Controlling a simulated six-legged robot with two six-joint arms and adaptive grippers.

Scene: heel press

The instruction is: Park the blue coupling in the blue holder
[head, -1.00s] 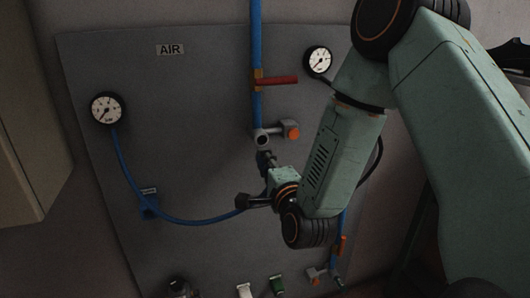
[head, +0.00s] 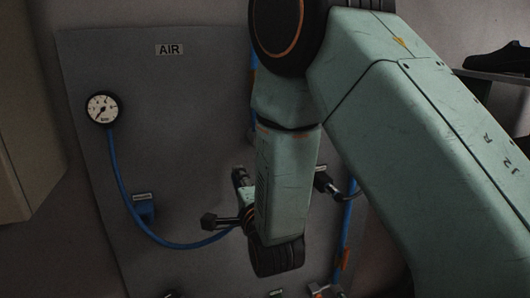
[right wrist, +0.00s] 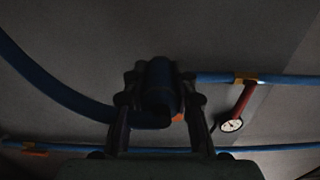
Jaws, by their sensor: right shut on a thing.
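The blue coupling (right wrist: 162,88) is between the two fingers of my right gripper (right wrist: 160,92) in the right wrist view, and the gripper is shut on it. A blue hose (head: 168,243) loops from the left gauge to my right gripper. In the head view my right arm covers much of the gripper, and I cannot clearly make out the coupling there. The blue holder (head: 145,209) is on the grey panel, left of my right gripper and apart from it; it looks empty. My left gripper is out of view.
The grey panel (head: 180,130) carries a round gauge (head: 103,107) at upper left and a blue pipe (head: 347,235) at lower right. The right wrist view shows a red handle (right wrist: 243,99) and another gauge (right wrist: 231,125). The panel between holder and gripper has only the hose crossing it.

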